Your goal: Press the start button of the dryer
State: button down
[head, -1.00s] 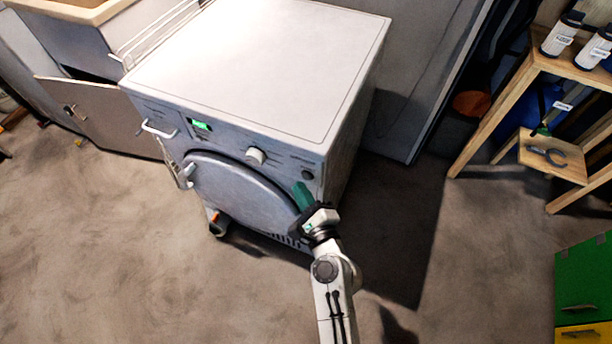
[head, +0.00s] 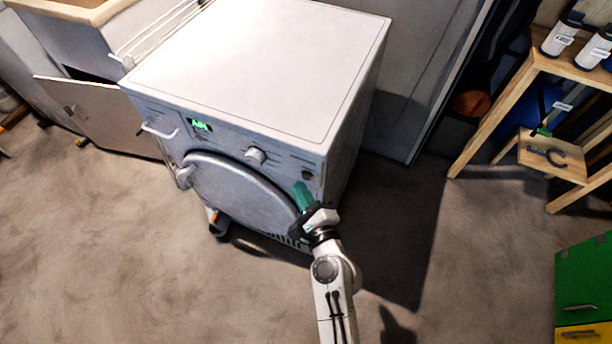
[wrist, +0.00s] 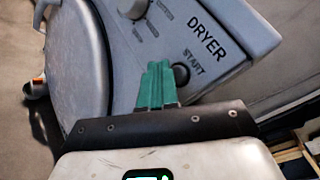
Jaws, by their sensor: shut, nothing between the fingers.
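The dryer (head: 265,60) is a white front-loading machine with a round door (head: 238,190) and a lit green display (head: 200,125). Its dark round start button (head: 307,175) sits at the right end of the front panel. In the wrist view the start button (wrist: 181,74) shows beside the words DRYER and START. My gripper (head: 300,186) has green fingers, shut and empty. It is just below and left of the button in the head view. In the wrist view the fingertips (wrist: 157,66) are close to the button's left side. I cannot tell whether they touch the panel.
A control knob (head: 255,156) is on the panel left of the button. A wooden shelf (head: 530,140) with bottles and tools stands at the right. A green and yellow cabinet (head: 585,280) is at the lower right. The floor (head: 130,260) in front is mostly clear.

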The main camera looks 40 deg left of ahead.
jog(key=shift+w, duration=0.15)
dwell(0.4)
jog(key=shift+w+a, duration=0.1)
jog(key=shift+w, duration=0.15)
jog(key=shift+w+a+b, duration=0.1)
jog(key=shift+w+b, duration=0.2)
jog(key=shift+w, duration=0.1)
dwell(0.7)
jog(key=shift+s, duration=0.1)
jog(key=shift+s+d+p, duration=0.2)
jog(key=shift+s+p, duration=0.15)
jog(key=shift+s, duration=0.35)
jog(key=shift+s+d+p, duration=0.2)
jog(key=shift+s+p, duration=0.05)
jog(key=shift+s, duration=0.55)
jog(key=shift+s+d+p, duration=0.2)
jog(key=shift+s+p, duration=0.1)
jog(key=shift+s, duration=0.55)
jog(key=shift+s+d+p, duration=0.2)
jog(key=shift+s+p, duration=0.05)
jog(key=shift+s, duration=0.55)
